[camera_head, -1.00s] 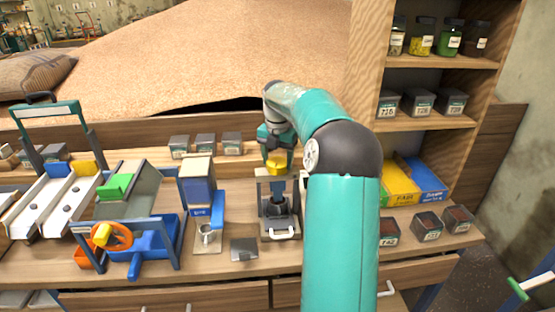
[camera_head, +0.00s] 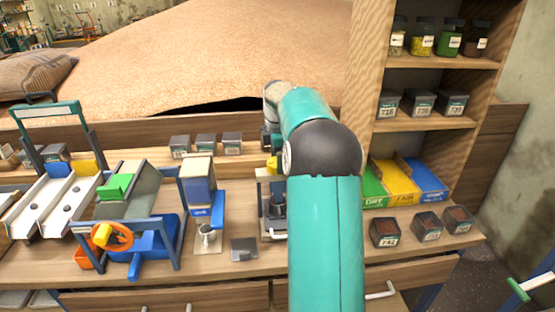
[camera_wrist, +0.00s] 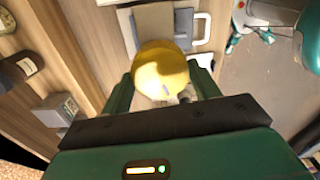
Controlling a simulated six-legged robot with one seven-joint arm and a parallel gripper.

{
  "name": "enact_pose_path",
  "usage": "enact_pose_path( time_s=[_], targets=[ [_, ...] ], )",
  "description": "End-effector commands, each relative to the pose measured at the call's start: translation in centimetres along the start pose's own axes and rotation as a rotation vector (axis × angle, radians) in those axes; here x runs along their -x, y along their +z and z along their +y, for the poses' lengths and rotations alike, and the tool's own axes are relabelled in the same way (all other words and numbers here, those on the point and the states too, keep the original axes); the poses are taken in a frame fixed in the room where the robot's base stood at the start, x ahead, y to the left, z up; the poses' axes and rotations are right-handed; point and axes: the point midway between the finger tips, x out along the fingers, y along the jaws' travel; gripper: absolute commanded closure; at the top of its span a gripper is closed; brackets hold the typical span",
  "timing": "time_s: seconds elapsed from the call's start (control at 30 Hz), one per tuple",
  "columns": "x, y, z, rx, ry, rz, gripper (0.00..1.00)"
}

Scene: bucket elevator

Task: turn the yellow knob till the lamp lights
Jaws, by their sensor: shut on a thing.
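The yellow knob (camera_wrist: 160,70) is rounded and sits between the two green fingers of my gripper (camera_wrist: 163,80) in the wrist view. The gripper is shut on it. In the head view only a sliver of the knob (camera_head: 272,165) shows, on top of a small grey-framed device (camera_head: 265,208). My own arm hides the gripper and most of that device there. I cannot make out a lamp on the device, nor whether one is lit.
Left of the device stand a blue-and-grey unit (camera_head: 199,185), a metal cup (camera_head: 207,235) and a grey plate (camera_head: 244,249). Small labelled boxes (camera_head: 205,143) line the back ledge. Coloured bins (camera_head: 400,182) and dark boxes (camera_head: 385,232) lie to the right.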

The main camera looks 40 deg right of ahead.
Motion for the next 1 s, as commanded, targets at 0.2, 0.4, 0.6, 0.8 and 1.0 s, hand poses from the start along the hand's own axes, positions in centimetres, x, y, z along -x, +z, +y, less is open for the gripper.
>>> enact_pose_path(
  time_s=[0.2, 0.4, 0.6, 0.8, 1.0],
  targets=[
    [0.2, -0.09, 0.06, -0.204, 0.003, -0.001, 0.62],
    [0.2, -0.08, 0.1, -0.394, 0.003, 0.0, 0.62],
    [0.21, -0.09, 0.13, -0.584, 0.004, 0.001, 0.62],
    [0.22, -0.1, 0.17, -0.773, 0.004, 0.001, 0.62],
    [0.23, -0.07, 0.2, -0.963, 0.004, 0.002, 0.62]
  ],
)
